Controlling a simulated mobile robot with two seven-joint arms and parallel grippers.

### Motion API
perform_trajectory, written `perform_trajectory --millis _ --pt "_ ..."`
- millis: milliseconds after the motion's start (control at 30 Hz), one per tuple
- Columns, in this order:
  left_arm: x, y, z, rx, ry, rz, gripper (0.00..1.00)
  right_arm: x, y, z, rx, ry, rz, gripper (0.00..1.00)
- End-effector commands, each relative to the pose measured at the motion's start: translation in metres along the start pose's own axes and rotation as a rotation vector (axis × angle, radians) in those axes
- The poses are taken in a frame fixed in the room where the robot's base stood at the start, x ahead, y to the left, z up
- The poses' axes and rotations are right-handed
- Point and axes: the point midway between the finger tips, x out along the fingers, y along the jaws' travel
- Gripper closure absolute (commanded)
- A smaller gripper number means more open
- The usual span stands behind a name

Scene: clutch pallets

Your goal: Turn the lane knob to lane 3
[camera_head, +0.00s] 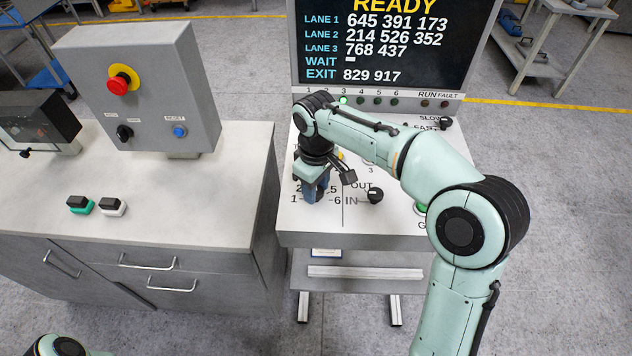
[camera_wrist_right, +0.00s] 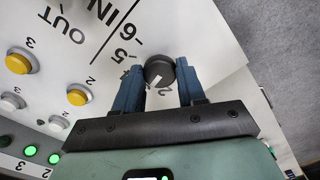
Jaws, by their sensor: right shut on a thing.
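The dark round lane knob (camera_wrist_right: 159,69) sits on the white sloped panel (camera_head: 297,222) below the screen. A white pointer line shows on the knob in the right wrist view. Numbers 1, 2, 5 and 6 show around it in the head view; others are hidden by my gripper. My right gripper (camera_head: 314,190) reaches down over the knob and hides it in the head view. In the right wrist view its two blue fingers (camera_wrist_right: 160,88) are on either side of the knob, shut on it. My left gripper is not in view.
The screen (camera_head: 390,45) reads READY above several lane lists. A black IN/OUT knob (camera_head: 375,196) is close right of my right gripper. Yellow buttons (camera_wrist_right: 18,63) and white buttons are nearby on the panel. A grey control box (camera_head: 140,85) with a red button stands on the left counter.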

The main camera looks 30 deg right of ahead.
Motion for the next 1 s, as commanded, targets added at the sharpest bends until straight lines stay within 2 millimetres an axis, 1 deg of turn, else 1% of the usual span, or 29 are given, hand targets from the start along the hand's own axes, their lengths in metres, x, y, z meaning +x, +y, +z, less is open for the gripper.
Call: perform_trajectory --millis 100,300,767,800,867,1000 --pt "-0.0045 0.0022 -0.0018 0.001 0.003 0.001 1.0 -0.0019 0.0003 -0.0003 -0.053 0.001 0.001 0.91" --pt "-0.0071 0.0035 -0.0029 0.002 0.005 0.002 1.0 -0.0015 0.0004 -0.0004 -0.109 0.003 0.002 0.91" --pt "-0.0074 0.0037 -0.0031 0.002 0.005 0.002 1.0 -0.001 0.0005 -0.0005 -0.124 0.004 0.002 0.91" --pt "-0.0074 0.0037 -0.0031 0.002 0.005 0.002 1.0 -0.001 0.0005 -0.0005 -0.124 0.004 0.002 0.54" --pt "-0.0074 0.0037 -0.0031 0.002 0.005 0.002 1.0 -0.001 0.0004 -0.0005 -0.124 0.003 0.002 0.35" --pt "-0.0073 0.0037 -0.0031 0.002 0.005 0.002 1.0 -0.0007 0.0003 -0.0004 -0.124 0.002 0.002 0.35"
